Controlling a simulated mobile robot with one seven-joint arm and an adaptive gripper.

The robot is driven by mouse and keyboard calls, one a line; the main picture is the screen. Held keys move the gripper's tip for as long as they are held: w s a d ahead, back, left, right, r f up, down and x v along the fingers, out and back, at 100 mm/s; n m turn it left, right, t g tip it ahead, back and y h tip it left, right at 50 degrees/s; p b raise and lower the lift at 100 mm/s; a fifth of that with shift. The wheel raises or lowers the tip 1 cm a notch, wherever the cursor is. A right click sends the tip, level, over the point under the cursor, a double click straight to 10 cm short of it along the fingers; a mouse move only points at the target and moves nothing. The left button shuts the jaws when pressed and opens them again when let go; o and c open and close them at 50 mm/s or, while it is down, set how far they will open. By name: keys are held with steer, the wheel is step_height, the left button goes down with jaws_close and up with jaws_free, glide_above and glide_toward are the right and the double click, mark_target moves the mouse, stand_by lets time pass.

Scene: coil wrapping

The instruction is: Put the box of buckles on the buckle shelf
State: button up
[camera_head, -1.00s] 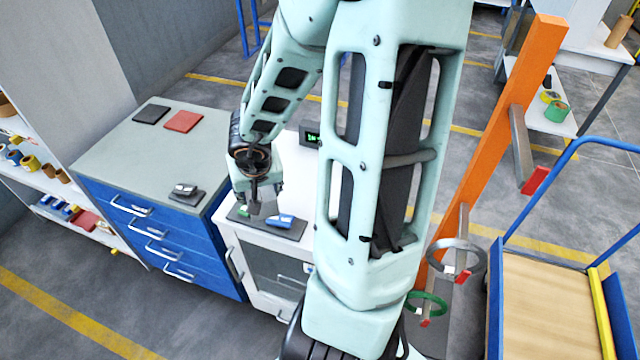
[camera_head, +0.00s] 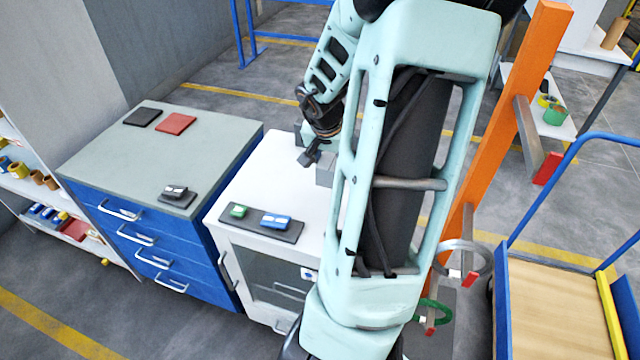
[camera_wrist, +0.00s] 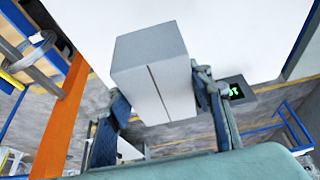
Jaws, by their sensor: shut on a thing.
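A plain grey box with a dark seam (camera_wrist: 155,75) is held between the two fingers of my gripper (camera_wrist: 158,95) in the wrist view. In the head view my gripper (camera_head: 310,158) is over the back part of the white cabinet top, and a grey piece of the box (camera_head: 325,176) shows beside it, partly hidden by my arm. I cannot see inside the box. A shelf unit (camera_head: 22,190) with rolls and small bins stands at the far left; I cannot tell whether it is the buckle shelf.
The white cabinet (camera_head: 230,212) carries a dark mat (camera_head: 250,222) with a green and a blue tool. A blue drawer cabinet (camera_head: 100,160) stands to its left. An orange post (camera_head: 500,150) and a blue-railed cart (camera_head: 550,300) stand at the right.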

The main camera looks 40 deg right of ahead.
steer(key=w+f+b, duration=0.1)
steer(key=w+f, duration=0.1)
steer(key=w+d+f+b, duration=0.1)
steer(key=w+f, duration=0.1)
steer(key=w+f+b, duration=0.1)
steer(key=w+f, duration=0.1)
steer(key=shift+w+d+b, duration=0.15)
steer(key=shift+d+b, duration=0.15)
steer(key=shift+b, duration=0.1)
steer(key=f+b, duration=0.1)
steer(key=f, duration=0.1)
steer(key=f+b, duration=0.1)
steer(key=f, duration=0.1)
steer(key=shift+w+d, duration=0.1)
steer(key=shift+w, duration=0.3)
steer(key=shift+r, duration=0.1)
steer(key=o, duration=1.2)
steer(key=shift+s, duration=0.1)
steer(key=shift+c, duration=0.2)
steer(key=o, duration=0.4)
steer(key=shift+o, duration=0.2)
